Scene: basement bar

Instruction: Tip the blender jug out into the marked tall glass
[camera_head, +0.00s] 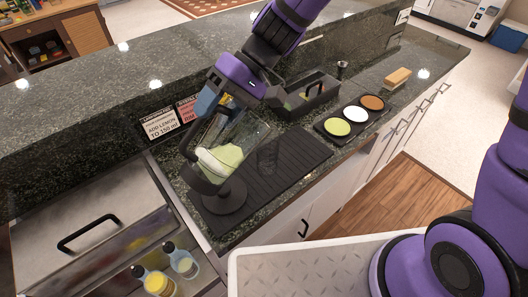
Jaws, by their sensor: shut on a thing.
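My gripper (213,106) reaches down from the top and is shut on the blender jug. The clear jug (246,139) is tilted, with its wide clear end toward the right and its black collar toward the lower left. A pale green and whitish mass (219,160) sits in its lower left part. The black round blender base (224,200) stands just below the jug; I cannot tell whether they touch.
A dark caddy (316,101) stands behind the mat. A tray with green, white and orange dishes (327,128) lies to the right. Small signs (160,124) stand behind the jug. A steel lid (85,220) and bottles (157,283) are at left. The raised counter borders the back.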

